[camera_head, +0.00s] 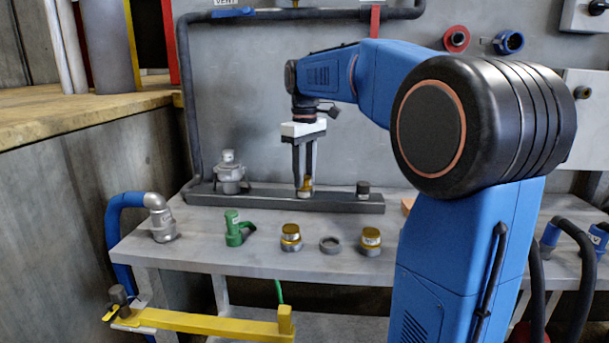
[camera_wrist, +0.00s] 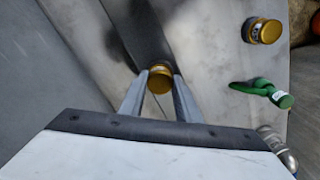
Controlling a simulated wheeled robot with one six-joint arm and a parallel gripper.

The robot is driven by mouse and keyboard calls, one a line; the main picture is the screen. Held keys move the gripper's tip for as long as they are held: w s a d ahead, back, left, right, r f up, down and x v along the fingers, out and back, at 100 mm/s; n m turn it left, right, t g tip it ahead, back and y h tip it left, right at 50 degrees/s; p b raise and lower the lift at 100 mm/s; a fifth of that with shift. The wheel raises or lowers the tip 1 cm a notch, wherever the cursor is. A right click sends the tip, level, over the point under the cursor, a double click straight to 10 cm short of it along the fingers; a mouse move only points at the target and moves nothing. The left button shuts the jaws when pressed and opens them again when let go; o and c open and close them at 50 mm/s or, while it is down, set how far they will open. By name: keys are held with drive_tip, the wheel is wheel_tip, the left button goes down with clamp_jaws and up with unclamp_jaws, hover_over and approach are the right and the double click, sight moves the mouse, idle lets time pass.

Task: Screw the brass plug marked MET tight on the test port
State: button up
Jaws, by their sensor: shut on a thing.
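My gripper (camera_head: 304,189) points straight down over the dark rail at the back of the bench. Its two fingers are shut on a brass plug (camera_head: 308,182), which sits at the rail's top. In the wrist view the round brass top of this plug (camera_wrist: 160,78) shows between the fingertips (camera_wrist: 160,82). Its marking cannot be read, and the port under it is hidden. Two more brass plugs stand on the bench in front, one at the middle (camera_head: 291,238) and one to the right (camera_head: 370,241); their labels are too small to read.
The dark rail (camera_head: 345,202) also bears a grey metal fitting (camera_head: 229,175) at left and a small black cap (camera_head: 363,188) at right. A yellow bar (camera_head: 205,323) lies in front.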

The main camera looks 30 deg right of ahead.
drive_tip(key=shift+m, duration=0.4)
drive_tip(key=m, duration=0.3)
drive_tip(key=shift+m, duration=1.1)
drive_tip(key=shift+m, duration=2.6)
